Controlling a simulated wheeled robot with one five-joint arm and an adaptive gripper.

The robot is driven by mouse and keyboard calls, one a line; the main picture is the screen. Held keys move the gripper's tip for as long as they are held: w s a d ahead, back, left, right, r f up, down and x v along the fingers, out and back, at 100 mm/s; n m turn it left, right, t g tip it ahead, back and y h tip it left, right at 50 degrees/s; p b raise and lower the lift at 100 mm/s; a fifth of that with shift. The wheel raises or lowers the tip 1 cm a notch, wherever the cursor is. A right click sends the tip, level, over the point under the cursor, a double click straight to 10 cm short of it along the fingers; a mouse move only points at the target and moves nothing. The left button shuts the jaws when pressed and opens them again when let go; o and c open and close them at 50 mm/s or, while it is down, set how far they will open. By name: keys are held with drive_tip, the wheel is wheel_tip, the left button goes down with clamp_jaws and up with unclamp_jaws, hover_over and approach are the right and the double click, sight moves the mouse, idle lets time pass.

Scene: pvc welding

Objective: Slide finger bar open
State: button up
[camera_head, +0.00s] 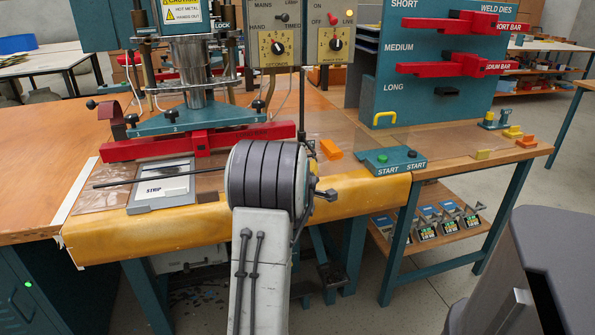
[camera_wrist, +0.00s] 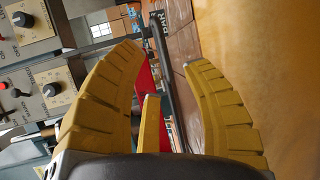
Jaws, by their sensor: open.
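A thin dark rod, which looks like the finger bar (camera_head: 140,181), runs level across the front of the welding press in the head view. Its right end goes out of sight behind my arm. In the wrist view a dark bar (camera_wrist: 167,80) runs between and beyond my yellow fingers; I cannot tell whether they touch it. My gripper (camera_wrist: 165,57) is open, its two ribbed fingers spread apart. A narrow yellow piece shows between them. In the head view my arm's large joint hides the gripper.
The press has a red bar (camera_head: 195,142) under a teal head. Control boxes (camera_head: 275,40) stand behind. A START button box (camera_head: 394,161) and an orange block (camera_head: 331,149) lie to the right.

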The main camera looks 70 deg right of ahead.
drive_tip(key=shift+b+x, duration=0.3)
drive_tip(key=shift+x, duration=3)
drive_tip(key=shift+c, duration=0.2)
clamp_jaws()
